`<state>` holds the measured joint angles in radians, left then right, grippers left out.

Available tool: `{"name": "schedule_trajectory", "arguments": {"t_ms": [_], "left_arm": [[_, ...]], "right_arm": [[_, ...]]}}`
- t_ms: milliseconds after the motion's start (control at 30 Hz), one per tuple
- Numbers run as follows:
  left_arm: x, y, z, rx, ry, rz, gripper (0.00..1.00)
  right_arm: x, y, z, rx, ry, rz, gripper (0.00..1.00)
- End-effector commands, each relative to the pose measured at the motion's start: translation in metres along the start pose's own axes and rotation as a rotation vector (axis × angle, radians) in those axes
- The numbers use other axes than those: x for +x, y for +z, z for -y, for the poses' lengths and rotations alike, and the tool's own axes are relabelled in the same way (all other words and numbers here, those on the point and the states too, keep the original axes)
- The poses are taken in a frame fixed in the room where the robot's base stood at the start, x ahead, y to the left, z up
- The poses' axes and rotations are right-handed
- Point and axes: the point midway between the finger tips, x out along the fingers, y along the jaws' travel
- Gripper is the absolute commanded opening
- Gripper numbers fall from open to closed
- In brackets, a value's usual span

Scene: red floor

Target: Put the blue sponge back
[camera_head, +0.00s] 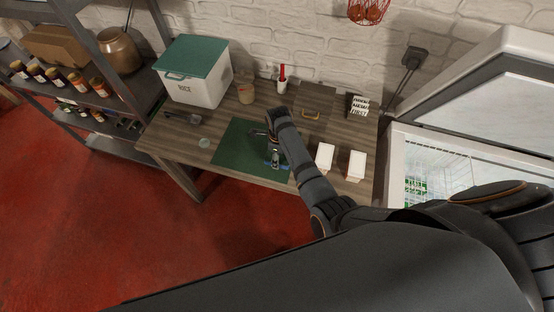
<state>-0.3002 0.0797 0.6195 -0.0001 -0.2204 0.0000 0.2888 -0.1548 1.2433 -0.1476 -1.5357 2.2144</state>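My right arm reaches in from the lower right over the wooden table, and its gripper (273,157) points down at the right part of the green mat (236,150). A small bit of blue (269,164), probably the blue sponge, shows at the fingertips. The gripper and arm hide most of it. I cannot tell whether the fingers are closed on it or only around it, or whether it touches the mat. My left gripper is not in view.
A white bin with a green lid (197,88) and a jar (245,92) stand at the table's back left. Two white boxes (325,157) (356,165) stand right of my arm. An open chest freezer (399,165) is at the right; a shelf with jars (110,103) is at the left.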

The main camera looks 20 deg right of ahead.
Motion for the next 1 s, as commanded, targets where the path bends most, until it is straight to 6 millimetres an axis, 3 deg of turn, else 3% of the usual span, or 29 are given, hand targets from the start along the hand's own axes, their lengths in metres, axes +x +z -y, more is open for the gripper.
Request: {"name": "schedule_trajectory", "arguments": {"t_ms": [167, 400, 767, 800, 967, 1000], "left_arm": [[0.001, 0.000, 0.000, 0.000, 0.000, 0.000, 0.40], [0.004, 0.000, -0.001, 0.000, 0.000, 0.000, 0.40], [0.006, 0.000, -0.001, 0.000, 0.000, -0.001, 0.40], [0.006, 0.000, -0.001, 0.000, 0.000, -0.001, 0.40], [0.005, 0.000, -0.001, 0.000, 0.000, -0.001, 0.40], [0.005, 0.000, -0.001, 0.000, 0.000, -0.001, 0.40]], "right_arm": [[0.006, 0.003, 0.002, -0.001, 0.001, -0.001, 0.21], [0.039, 0.007, 0.005, 0.001, 0.001, -0.001, 0.21], [0.044, 0.006, 0.004, 0.000, 0.001, -0.001, 0.21], [0.045, 0.006, 0.004, 0.000, 0.001, 0.000, 0.56], [0.044, 0.006, 0.004, 0.000, 0.001, 0.000, 0.78], [0.044, 0.006, 0.004, 0.000, 0.001, -0.001, 0.78]]}}
